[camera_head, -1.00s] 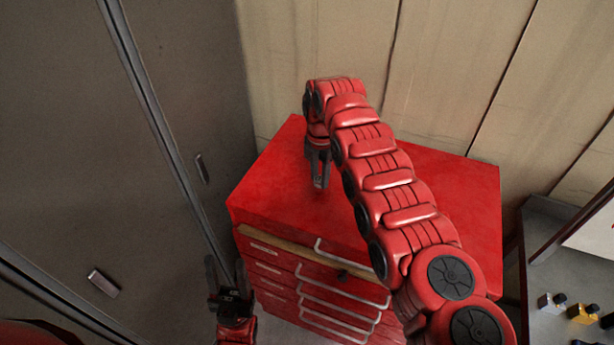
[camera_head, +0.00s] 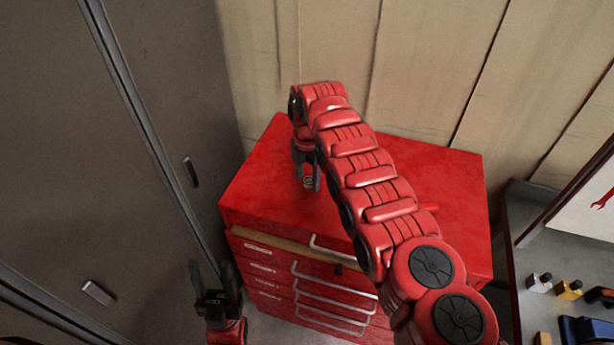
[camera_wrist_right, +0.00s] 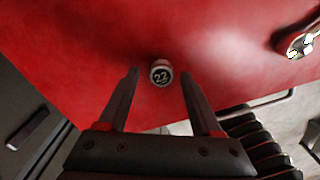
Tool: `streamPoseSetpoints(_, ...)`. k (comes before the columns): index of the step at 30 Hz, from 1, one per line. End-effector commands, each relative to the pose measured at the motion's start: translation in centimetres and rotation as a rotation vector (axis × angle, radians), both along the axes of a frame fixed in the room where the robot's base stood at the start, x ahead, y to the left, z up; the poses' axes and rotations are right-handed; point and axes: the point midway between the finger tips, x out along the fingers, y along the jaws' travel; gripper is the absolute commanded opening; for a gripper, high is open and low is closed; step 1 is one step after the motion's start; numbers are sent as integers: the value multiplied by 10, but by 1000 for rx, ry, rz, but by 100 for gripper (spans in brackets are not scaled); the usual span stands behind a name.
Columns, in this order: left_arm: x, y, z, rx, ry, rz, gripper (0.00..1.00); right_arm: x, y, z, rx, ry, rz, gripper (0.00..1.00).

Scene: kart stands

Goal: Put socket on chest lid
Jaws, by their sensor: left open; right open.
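The socket (camera_wrist_right: 161,73), a small metal cylinder with a dark end marked 22, stands on the red chest lid (camera_wrist_right: 210,40) in the right wrist view. In the head view the socket (camera_head: 308,182) shows small between the fingers of my right gripper (camera_head: 307,184), over the left part of the lid (camera_head: 262,190). My right gripper (camera_wrist_right: 160,85) is open, its fingers on either side of the socket and apart from it. My left gripper (camera_head: 212,278) is open and empty, in front of the chest at its left corner.
A grey cabinet (camera_head: 150,150) stands close at the left. A panelled wall (camera_head: 430,70) is behind the chest. A workbench (camera_head: 515,220) with several small items is at the right. The chest's drawers (camera_head: 330,290) face front.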

Motion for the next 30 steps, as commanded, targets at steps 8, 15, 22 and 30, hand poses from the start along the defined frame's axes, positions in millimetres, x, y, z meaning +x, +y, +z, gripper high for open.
streamPoseSetpoints(8,0,0,-21,0,0,0,50,0,1,27,-1,-2,3,66)
streamPoseSetpoints(15,0,0,-6,0,-1,0,50,0,3,80,3,-4,3,66)
streamPoseSetpoints(22,0,0,33,0,0,0,50,0,0,118,1,1,1,66)
streamPoseSetpoints(30,0,0,36,0,0,0,50,0,0,121,1,1,1,66)
